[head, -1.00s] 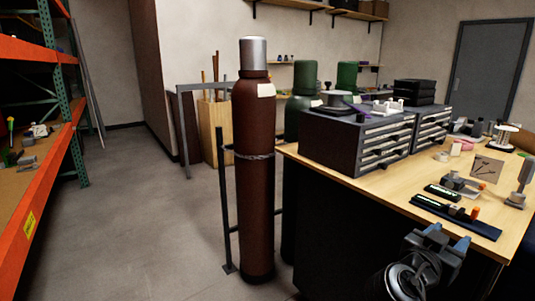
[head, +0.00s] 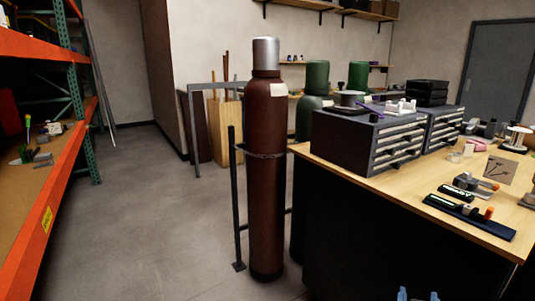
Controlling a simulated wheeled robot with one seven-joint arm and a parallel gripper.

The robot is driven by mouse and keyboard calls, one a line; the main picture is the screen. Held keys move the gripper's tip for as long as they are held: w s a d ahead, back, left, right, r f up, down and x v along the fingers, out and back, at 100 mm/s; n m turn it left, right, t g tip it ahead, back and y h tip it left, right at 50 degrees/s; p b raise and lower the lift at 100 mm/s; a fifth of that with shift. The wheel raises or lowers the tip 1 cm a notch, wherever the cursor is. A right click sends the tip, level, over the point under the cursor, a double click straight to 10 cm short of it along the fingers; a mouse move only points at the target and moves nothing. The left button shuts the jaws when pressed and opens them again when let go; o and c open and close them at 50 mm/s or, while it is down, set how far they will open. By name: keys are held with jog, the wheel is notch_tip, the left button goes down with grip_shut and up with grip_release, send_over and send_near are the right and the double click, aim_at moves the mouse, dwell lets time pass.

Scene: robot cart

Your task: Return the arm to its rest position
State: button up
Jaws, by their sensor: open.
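My gripper (head: 418,295) shows only at the bottom edge of the head view, right of the middle. Two blue fingertips stand apart with nothing visible between them. The rest of my gripper and my arm are below the picture. The fingertips appear in front of the dark side of the workbench, below its wooden top (head: 385,195) in the picture.
A dark red gas cylinder (head: 266,180) stands by a black post rack (head: 237,215) at the bench corner. Grey drawer units (head: 365,150) and small tools sit on the bench. An orange shelf rack (head: 45,215) stands at left. Bare floor (head: 150,220) lies between.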

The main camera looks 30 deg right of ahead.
jog(key=s+a+f+n+t+y, duration=0.25)
jog(key=s+a+y, duration=0.2)
jog(key=a, duration=0.35)
jog(key=s+a+f+n+t+y, duration=0.25)
jog(key=s+a+n+y, duration=0.2)
jog(key=a, duration=0.35)
jog(key=s+a+r+n+y, duration=0.1)
jog(key=s+a+r+y, duration=0.1)
jog(key=s, duration=0.4)
jog(key=s+a+r+n+t+y, duration=0.1)
jog(key=s+a+r+y, duration=0.1)
jog(key=s+a+r, duration=0.3)
notch_tip(320, 180, up, 2)
jog(key=shift+s+a+r+t, duration=0.2)
jog(key=shift+s+t, duration=0.1)
jog(key=shift+s, duration=0.9)
jog(key=shift+c, duration=0.4)
